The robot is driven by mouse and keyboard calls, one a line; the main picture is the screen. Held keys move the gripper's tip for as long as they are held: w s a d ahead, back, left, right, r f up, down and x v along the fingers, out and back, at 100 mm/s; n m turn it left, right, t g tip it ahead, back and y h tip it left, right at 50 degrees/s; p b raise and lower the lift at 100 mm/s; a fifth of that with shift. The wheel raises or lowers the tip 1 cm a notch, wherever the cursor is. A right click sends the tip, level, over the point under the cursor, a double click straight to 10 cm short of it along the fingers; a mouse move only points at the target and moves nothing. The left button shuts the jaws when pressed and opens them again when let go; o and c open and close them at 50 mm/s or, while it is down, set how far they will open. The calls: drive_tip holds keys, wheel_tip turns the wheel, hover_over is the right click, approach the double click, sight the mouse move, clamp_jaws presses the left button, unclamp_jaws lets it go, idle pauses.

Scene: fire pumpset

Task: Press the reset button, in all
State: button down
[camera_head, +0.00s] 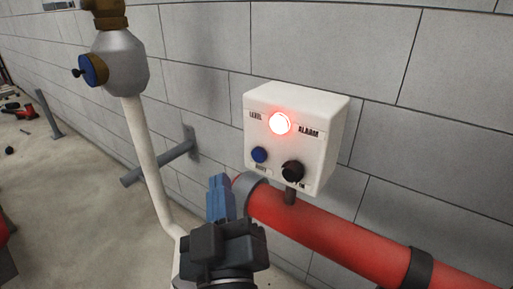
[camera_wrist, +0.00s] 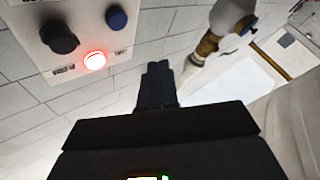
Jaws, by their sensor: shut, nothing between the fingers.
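A white alarm box (camera_head: 290,137) is mounted by the block wall above a red pipe. On its face are a lit red lamp (camera_head: 280,123), a blue button (camera_head: 259,155) at lower left and a black knob (camera_head: 292,171) at lower right. I take the blue button to be the reset button; the small label under it is not readable. My gripper (camera_head: 219,183) is shut and empty, below and left of the blue button, apart from the box. In the wrist view the box (camera_wrist: 85,30) is at upper left, with the blue button (camera_wrist: 116,18) above my shut fingertips (camera_wrist: 157,66).
The red pipe (camera_head: 325,230) runs along the wall below the box. A white vertical pipe (camera_head: 146,160) with a grey and brass valve (camera_head: 118,58) stands left of my gripper. A grey bracket (camera_head: 160,162) sticks out from the wall. Red tools (camera_head: 18,111) lie on the floor at far left.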

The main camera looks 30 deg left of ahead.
sight(259, 155)
drive_tip(key=shift+w+d+p, duration=0.2)
drive_tip(key=shift+w+p, duration=0.75)
drive_tip(key=shift+w, duration=1.85)
drive_tip(key=shift+w, duration=0.1)
drive_tip(key=shift+w+f, duration=0.1)
drive_tip(key=shift+w, duration=0.3)
drive_tip(key=shift+w+d, duration=0.1)
drive_tip(key=shift+w, duration=0.35)
idle(0.4)
drive_tip(key=shift+s, duration=0.1)
drive_tip(key=shift+s+b, duration=0.4)
drive_tip(key=shift+s, duration=0.4)
